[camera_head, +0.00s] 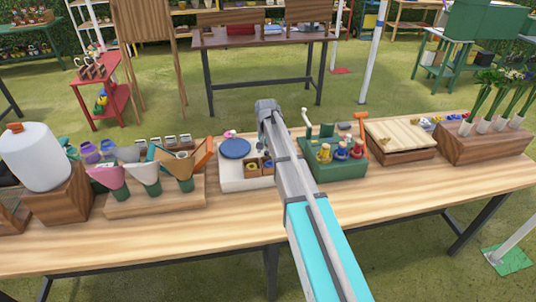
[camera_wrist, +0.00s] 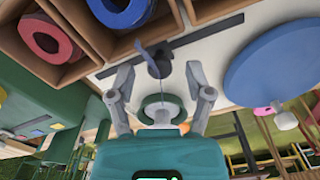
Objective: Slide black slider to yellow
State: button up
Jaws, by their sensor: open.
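The black slider (camera_wrist: 159,63) is a dark knob on a dark straight track (camera_wrist: 215,32) across a white board (camera_wrist: 205,60) in the wrist view. My gripper (camera_wrist: 159,77) is open, its two grey fingers spread on either side of the slider with gaps showing. I cannot tell whether either finger touches it. In the head view, the white board (camera_head: 232,183) lies mid-table, partly behind my arm, and the slider and gripper fingers are hidden there. No yellow mark along the track is clear to me.
A blue disc (camera_wrist: 282,62) sits beside the track. Wooden compartments hold a red ring (camera_wrist: 48,38) and a blue ring (camera_wrist: 122,10). A green box (camera_head: 335,170) stands right of the board, and a wooden stand with cones (camera_head: 155,200) stands left. The table's front strip (camera_head: 180,235) is clear.

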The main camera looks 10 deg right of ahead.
jog(key=shift+f, duration=0.15)
grip_shut()
dwell(0.4)
